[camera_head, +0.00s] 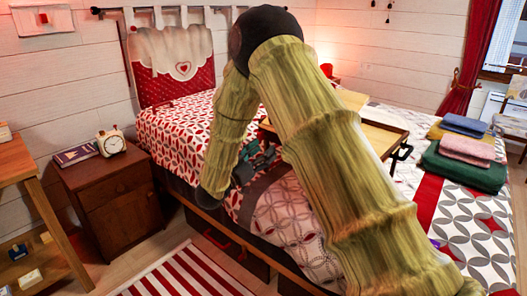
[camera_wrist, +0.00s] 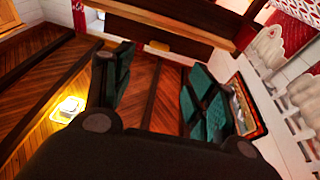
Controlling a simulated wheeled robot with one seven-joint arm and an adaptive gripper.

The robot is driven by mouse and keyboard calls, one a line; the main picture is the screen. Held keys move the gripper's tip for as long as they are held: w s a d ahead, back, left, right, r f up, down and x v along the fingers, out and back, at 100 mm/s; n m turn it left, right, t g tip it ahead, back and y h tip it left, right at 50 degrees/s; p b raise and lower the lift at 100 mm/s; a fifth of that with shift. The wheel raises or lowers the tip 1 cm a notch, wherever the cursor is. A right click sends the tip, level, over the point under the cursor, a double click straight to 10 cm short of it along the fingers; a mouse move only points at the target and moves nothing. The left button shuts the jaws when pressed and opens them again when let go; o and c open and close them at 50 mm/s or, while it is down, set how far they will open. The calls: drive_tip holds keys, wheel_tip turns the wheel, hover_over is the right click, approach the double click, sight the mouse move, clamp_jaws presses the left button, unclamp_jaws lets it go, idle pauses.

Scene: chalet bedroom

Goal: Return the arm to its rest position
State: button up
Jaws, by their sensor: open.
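My arm, in a ribbed yellow-green cover, rises high in the head view and bends down over the bed (camera_head: 290,215). My gripper (camera_head: 258,163) shows in part as dark green fingers beyond the arm, over the bed's patterned cover; the arm hides some of it. In the wrist view my gripper (camera_wrist: 158,85) has its two dark green fingers spread wide apart. Nothing is seen between them except distant wooden planks. I cannot tell how far the fingers are above the bed.
A wooden tray (camera_head: 383,136) with dark handles lies on the bed behind the arm. Folded towels (camera_head: 462,168) lie to its right. A nightstand (camera_head: 118,195) with a clock (camera_head: 111,143) and a book (camera_head: 76,154) stands left. A striped rug (camera_head: 185,275) lies in front.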

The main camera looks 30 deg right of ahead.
drive_tip(key=shift+f, duration=0.1)
drive_tip(key=s+a+f+n+t+y, duration=0.2)
drive_tip(key=f+n+y, duration=0.1)
drive_tip(key=f, duration=0.5)
drive_tip(key=s+a+f+n+t+y, duration=0.1)
drive_tip(key=s+f+n+y, duration=0.2)
drive_tip(key=f, duration=0.6)
drive_tip(key=s+a+f+n+t+y, duration=0.1)
drive_tip(key=a+f+n+t+y, duration=0.2)
drive_tip(key=f, duration=0.5)
drive_tip(key=s+a+f+n+g+y, duration=0.1)
drive_tip(key=s+a+f+g+y, duration=0.2)
drive_tip(key=s+f, duration=0.5)
drive_tip(key=s+a+f+n+g+y, duration=0.2)
drive_tip(key=s+f+g+y, duration=0.15)
drive_tip(key=s+f, duration=0.5)
drive_tip(key=s+a+f+n+g+y, duration=0.1)
drive_tip(key=s+a+f+g, duration=0.1)
drive_tip(key=s, duration=0.7)
drive_tip(key=s+a+f+g+y, duration=0.1)
drive_tip(key=s+f+g+y, duration=0.1)
drive_tip(key=s, duration=0.7)
drive_tip(key=s+a+f+n+g+y, duration=0.1)
drive_tip(key=s+a+f+g, duration=0.15)
drive_tip(key=s, duration=0.65)
wheel_tip(320, 180, up, 21)
drive_tip(key=p, duration=1.9)
drive_tip(key=shift+w+d+p, duration=0.3)
drive_tip(key=shift+d+p, duration=0.1)
drive_tip(key=shift+d, duration=0.05)
